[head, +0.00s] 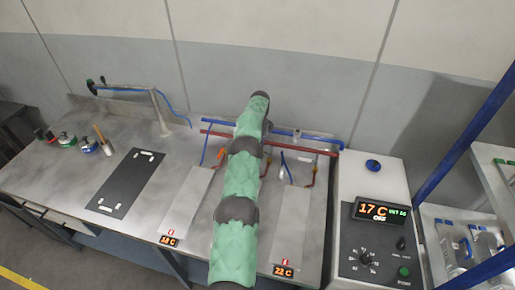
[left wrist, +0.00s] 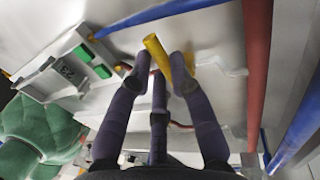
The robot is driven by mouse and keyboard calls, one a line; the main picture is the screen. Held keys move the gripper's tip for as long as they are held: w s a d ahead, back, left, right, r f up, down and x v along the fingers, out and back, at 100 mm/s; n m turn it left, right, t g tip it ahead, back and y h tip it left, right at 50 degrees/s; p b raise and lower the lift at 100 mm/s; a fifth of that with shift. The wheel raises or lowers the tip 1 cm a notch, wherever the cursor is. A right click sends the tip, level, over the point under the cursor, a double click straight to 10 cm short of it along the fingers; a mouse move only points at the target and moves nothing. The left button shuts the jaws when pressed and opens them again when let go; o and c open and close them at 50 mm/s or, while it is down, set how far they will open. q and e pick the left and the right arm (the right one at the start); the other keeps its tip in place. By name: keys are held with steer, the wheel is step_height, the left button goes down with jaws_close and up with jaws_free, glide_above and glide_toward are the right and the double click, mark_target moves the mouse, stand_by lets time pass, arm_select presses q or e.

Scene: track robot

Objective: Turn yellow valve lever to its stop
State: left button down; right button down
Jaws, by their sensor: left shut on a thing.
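The yellow lever (left wrist: 152,45) shows in the left wrist view, between the fingertips of my left gripper (left wrist: 160,68). The left gripper is shut on it, with dark fingers on both sides and one between them below. The lever's lower part is partly hidden by the fingers. In the head view a green-sleeved arm of mine reaches over the bench to the pipes; it hides the yellow lever and the gripper there. My right gripper is not in view.
A blue pipe (head: 220,123) and a red pipe (head: 215,134) run along the back of the bench. A small orange part (head: 220,153) hangs left of my arm. A control box (head: 375,190) stands at the right. Jars (head: 88,146) and a black mat (head: 125,183) are at the left.

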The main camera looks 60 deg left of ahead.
arm_select(q)
steer(key=shift+r, duration=0.1)
steer(key=c, duration=1.1)
jaws_free()
step_height(320, 180, up, 10)
steer(key=shift+f, duration=0.1)
